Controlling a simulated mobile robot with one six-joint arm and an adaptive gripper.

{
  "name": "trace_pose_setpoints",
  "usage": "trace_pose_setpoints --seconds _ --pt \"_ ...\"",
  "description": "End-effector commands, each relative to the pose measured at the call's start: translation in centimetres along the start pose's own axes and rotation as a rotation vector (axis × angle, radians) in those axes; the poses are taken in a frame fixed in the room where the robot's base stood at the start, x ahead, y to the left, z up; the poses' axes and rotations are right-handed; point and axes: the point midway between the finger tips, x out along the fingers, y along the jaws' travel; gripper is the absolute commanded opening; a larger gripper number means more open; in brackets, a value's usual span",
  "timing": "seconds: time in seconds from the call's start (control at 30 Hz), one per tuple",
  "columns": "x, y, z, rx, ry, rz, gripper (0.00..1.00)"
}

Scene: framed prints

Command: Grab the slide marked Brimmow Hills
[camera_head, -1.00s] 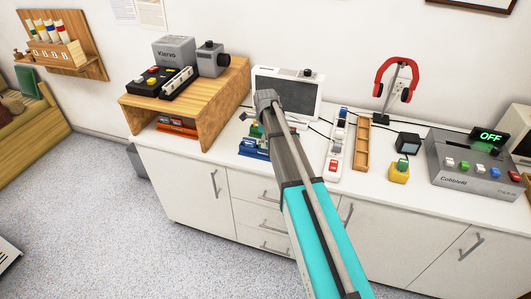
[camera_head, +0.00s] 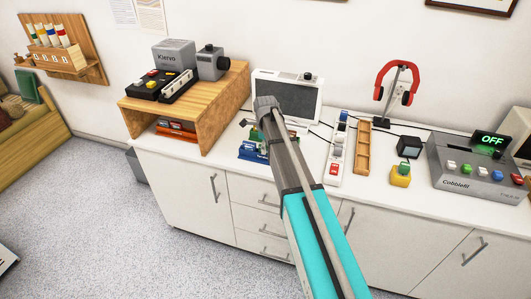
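No label reading Brimmow Hills can be made out. Small blue and green items (camera_head: 252,150) stand on the white counter, partly behind my arm; I cannot tell whether they are slides. Orange and dark items (camera_head: 176,130) lie in the open space under the wooden shelf (camera_head: 228,95). My teal and grey arm rises from the bottom of the view to a rounded grey end in front of the small screen (camera_head: 310,92). No gripper fingers show, and I see nothing held.
The speckled floor (camera_head: 110,225) at left is open.

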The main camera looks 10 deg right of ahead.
Motion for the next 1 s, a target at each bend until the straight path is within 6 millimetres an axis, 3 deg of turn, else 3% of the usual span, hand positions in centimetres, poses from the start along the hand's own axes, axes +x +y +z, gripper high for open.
trace_pose_setpoints --seconds 0.03,0.2,0.67,1.0 --pt "0.0 0.0 0.0 0.0 0.0 0.0 0.31" --pt "0.0 0.0 0.0 0.0 0.0 0.0 0.0" --pt "-0.2 0.0 0.0 0.0 0.0 0.0 0.0" --pt "-1.8 0.0 0.0 0.0 0.0 0.0 0.0"
